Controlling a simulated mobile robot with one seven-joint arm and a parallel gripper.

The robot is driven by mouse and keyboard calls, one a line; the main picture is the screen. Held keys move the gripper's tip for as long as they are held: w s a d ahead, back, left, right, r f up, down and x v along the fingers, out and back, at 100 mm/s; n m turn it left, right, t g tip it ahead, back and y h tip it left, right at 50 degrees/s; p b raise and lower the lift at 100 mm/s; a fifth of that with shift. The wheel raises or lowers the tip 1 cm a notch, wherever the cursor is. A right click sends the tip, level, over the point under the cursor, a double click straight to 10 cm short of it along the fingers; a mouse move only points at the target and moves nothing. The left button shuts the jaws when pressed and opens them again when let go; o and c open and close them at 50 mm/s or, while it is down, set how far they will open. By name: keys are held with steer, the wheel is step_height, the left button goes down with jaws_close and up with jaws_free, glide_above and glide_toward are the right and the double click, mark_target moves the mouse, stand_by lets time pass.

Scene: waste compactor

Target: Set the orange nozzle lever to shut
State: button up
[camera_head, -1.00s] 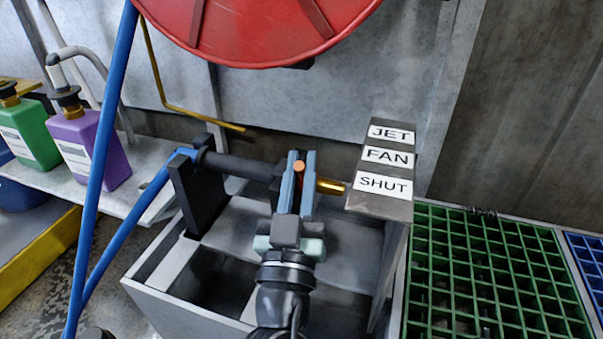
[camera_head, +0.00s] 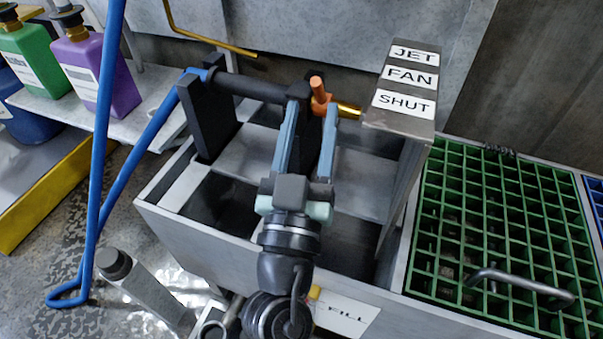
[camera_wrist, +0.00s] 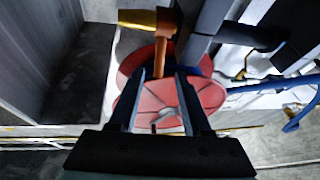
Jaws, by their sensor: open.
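The orange nozzle lever (camera_head: 318,88) stands up from the black nozzle body, leaning slightly left, just left of the brass tip (camera_head: 348,110). The label panel (camera_head: 385,119) to its right reads JET, FAN and SHUT from top to bottom. I cannot tell which label the lever matches. My gripper (camera_head: 313,108) is open and empty, its fingers pointing at the nozzle. In the wrist view the lever (camera_wrist: 160,52) lies just ahead of and between the fingertips (camera_wrist: 161,74). It appears apart from both fingers.
A grey metal trough (camera_head: 230,232) lies below the nozzle. A green grate (camera_head: 475,215) is on the right. A blue hose (camera_head: 98,150) runs down on the left. Purple (camera_head: 90,62) and green (camera_head: 28,55) bottles stand on a shelf. A red disc (camera_wrist: 170,104) shows in the wrist view.

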steer(key=d+b+v, duration=0.1)
steer(key=b+v, duration=0.2)
steer(key=v, duration=0.4)
steer(key=shift+s+a+f, duration=0.2)
steer(key=shift+s+a, duration=0.25)
steer(key=shift+a, duration=0.05)
